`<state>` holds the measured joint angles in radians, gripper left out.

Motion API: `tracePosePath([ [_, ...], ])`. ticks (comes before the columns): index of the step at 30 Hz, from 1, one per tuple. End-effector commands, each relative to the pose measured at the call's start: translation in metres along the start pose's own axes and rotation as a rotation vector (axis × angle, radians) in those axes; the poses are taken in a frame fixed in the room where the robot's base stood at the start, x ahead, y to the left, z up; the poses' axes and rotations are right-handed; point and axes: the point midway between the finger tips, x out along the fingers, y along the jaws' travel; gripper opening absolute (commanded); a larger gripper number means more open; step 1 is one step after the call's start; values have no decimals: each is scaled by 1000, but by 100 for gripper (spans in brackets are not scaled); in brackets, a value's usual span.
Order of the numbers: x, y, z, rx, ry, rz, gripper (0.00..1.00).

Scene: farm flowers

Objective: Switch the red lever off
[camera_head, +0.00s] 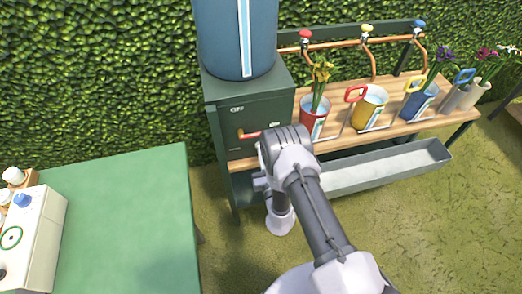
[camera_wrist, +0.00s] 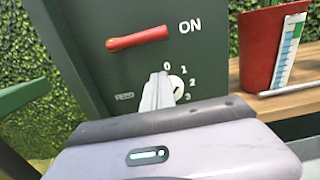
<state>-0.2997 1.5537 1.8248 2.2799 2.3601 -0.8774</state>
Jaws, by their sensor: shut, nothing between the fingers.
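The red lever (camera_wrist: 138,39) is on the front of a dark green cabinet (camera_wrist: 90,75). It lies nearly level, with its right end toward the word ON. In the head view the lever (camera_head: 247,134) shows just left of my arm. My gripper (camera_wrist: 160,78) is shut and empty. Its fingertips are below and slightly right of the lever in the wrist view, apart from it in the picture, and partly cover a numbered dial (camera_wrist: 177,88). The exact gap to the panel cannot be told. In the head view my arm hides the fingers.
A blue tank (camera_head: 225,40) stands on the cabinet. To the right, a wooden bench (camera_head: 335,130) bears a red bucket (camera_head: 313,112) with flowers, a yellow bucket (camera_head: 368,103) and a blue bucket (camera_head: 415,100). A grey trough (camera_head: 385,168) hangs below. A green table (camera_head: 125,225) stands at the left.

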Motion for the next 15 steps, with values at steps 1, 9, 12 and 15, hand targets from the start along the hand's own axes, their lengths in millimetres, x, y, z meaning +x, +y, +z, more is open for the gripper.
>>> tracePosePath([
  [1, 8, 0, 1, 0, -2, -2, 0],
  [9, 14, 0, 36, 1, -1, -1, 0],
  [12, 14, 0, 39, 1, 1, 0, 0],
  [15, 14, 0, 39, 1, 1, 0, 0],
])
